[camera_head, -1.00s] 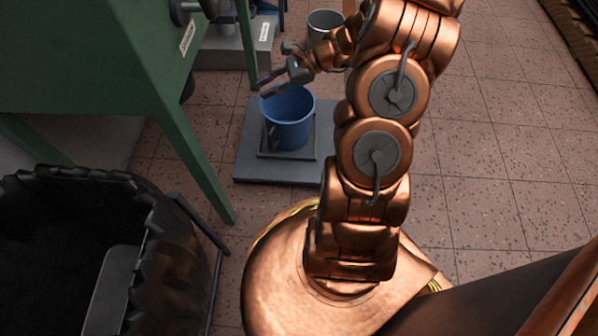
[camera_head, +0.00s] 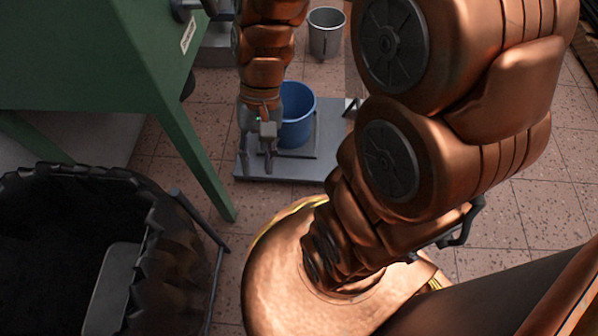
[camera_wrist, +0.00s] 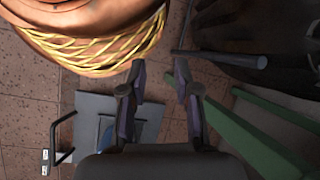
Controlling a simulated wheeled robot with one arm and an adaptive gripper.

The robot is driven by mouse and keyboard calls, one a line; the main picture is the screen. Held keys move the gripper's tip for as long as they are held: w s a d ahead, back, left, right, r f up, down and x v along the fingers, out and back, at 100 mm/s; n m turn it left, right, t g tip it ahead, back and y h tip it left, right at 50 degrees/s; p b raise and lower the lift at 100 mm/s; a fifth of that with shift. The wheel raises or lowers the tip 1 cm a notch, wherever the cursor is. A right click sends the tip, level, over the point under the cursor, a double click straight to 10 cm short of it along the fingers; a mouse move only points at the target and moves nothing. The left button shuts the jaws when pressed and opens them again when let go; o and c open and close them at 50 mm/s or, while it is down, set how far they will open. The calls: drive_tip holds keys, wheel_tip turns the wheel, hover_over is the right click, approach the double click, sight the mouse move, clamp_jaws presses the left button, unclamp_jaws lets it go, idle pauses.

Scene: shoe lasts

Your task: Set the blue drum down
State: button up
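The blue drum (camera_head: 300,112) stands upright on a grey platform (camera_head: 315,170) on the floor; my arm and gripper hide its left side. My gripper (camera_head: 259,172) points down in front of the drum's left side, over the platform's near part. A small bit of the blue drum (camera_wrist: 105,128) shows at the left of the fingers there, mostly hidden behind the gripper body. Nothing is held.
A green machine frame (camera_head: 130,60) with sloping legs stands at the left. A large dark container (camera_head: 165,230) with a ragged rim is at the lower left. A grey bucket (camera_head: 325,35) stands behind. Tiled floor at the right is open.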

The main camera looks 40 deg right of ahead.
drive_tip(key=s+d+r+n+h, duration=0.1)
drive_tip(key=s+d+n+h, duration=0.2)
drive_tip(key=s, duration=0.5)
drive_tip(key=shift+d+r+n+h, duration=0.25)
drive_tip(key=shift+d+n+h, duration=0.1)
drive_tip(key=shift+n+h, duration=0.35)
drive_tip(key=shift+r, duration=0.1)
drive_tip(key=w+r+m+t+y+p, duration=0.1)
drive_tip(key=w+r+p, duration=0.2)
drive_tip(key=r+p, duration=0.65)
drive_tip(key=w+r+m+t+p, duration=0.2)
drive_tip(key=w+r+p, duration=0.1)
drive_tip(key=r+p, duration=0.65)
drive_tip(key=s+r+n+p, duration=0.1)
drive_tip(key=s+r+p, duration=0.2)
drive_tip(key=r+p, duration=0.7)
drive_tip(key=s+r+n+g+p, duration=0.1)
drive_tip(key=s+r+n+p, duration=0.1)
drive_tip(key=r+p, duration=0.9)
drive_tip(key=shift+s+r+h, duration=0.4)
drive_tip(key=shift+s+r, duration=0.1)
drive_tip(key=shift+r, duration=0.4)
drive_tip(key=shift+d, duration=0.1)
drive_tip(key=shift+d, duration=0.1)
